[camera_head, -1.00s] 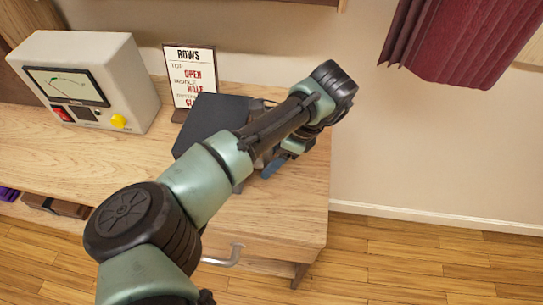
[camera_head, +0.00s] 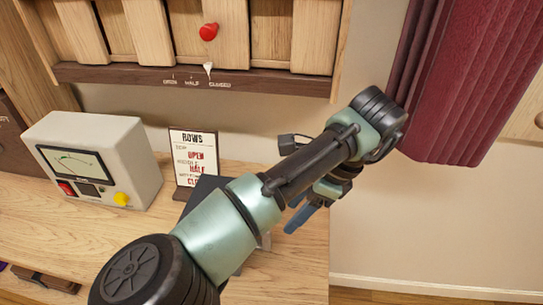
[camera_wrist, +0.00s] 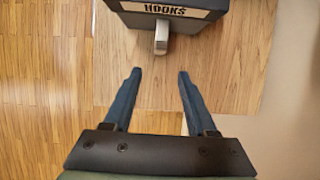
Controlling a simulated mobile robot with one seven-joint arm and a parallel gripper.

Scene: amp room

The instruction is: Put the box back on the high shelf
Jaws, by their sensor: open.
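A dark grey box with a white label reading "HOOKS" (camera_wrist: 178,25) stands on the wooden table, at the top of the wrist view. A light grey handle or tab (camera_wrist: 161,38) sticks out of its near face. In the head view the dark box (camera_head: 203,187) is mostly hidden behind my arm. My gripper (camera_wrist: 160,76) is open and empty, with its two blue fingers apart and short of the box, the handle roughly in line between them. It also shows in the head view (camera_head: 303,216), right of the box. I cannot make out a high shelf.
A wooden slatted panel (camera_head: 215,40) with a red knob (camera_head: 208,32) and a dark bottom ledge hangs above the table. A meter box (camera_head: 95,160) and a "ROWS" sign (camera_head: 193,160) stand on the table (camera_head: 60,225). A red curtain (camera_head: 455,80) hangs at the right.

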